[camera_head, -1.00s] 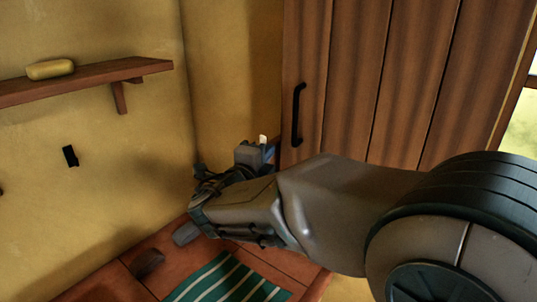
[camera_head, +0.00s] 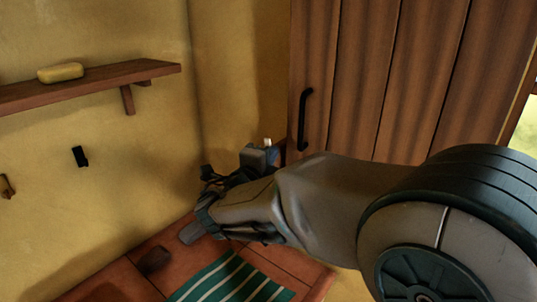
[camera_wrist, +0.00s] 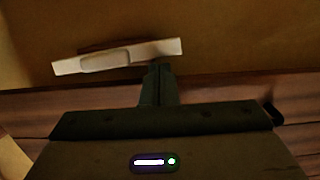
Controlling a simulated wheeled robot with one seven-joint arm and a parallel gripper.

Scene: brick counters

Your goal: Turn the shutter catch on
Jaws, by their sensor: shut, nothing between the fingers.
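A pale, slightly tilted bar (camera_wrist: 118,57), which looks like the shutter catch, is mounted on the yellow wall in the wrist view. A small white bit of what may be the same catch shows beside my gripper (camera_head: 264,155) in the head view. My gripper is shut and empty. In the wrist view its fingertips (camera_wrist: 158,72) are together just below the bar's right half; I cannot tell whether they touch it. In the head view the fingers are mostly hidden by my wrist.
A plank shutter or door (camera_head: 345,80) with a black handle (camera_head: 304,118) stands right of my gripper. On the left wall are a shelf (camera_head: 95,84) with a yellow block (camera_head: 60,73) and a black hook (camera_head: 80,157). A counter below bears a green striped cloth (camera_head: 232,283).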

